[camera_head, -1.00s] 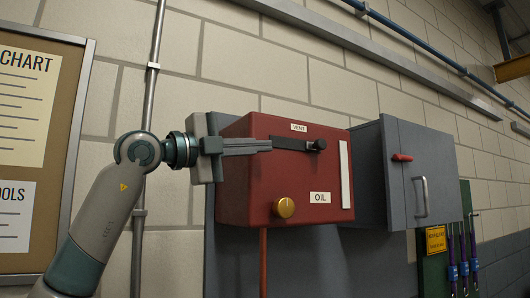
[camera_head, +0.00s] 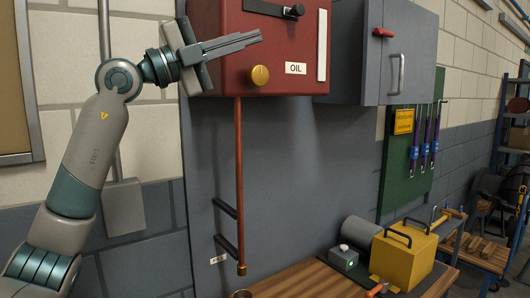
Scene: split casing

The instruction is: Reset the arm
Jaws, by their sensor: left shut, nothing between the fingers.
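My left gripper (camera_head: 250,40) is at the upper left of the head view, in front of the red oil box (camera_head: 285,55) on the wall. Its two fingers lie close together, point right and hold nothing. They overlap the box's face in the picture, above the brass knob (camera_head: 259,76); whether they touch it I cannot tell. My left arm reaches up from the lower left corner. A black slider (camera_head: 291,11) shows at the box's top edge. My right gripper is not in view.
A grey cabinet (camera_head: 405,55) with a red latch hangs right of the box. A copper pipe (camera_head: 240,180) runs down from the box. Below right, a wooden bench (camera_head: 290,280) carries a yellow casing (camera_head: 402,262) and a small grey-green box (camera_head: 343,257).

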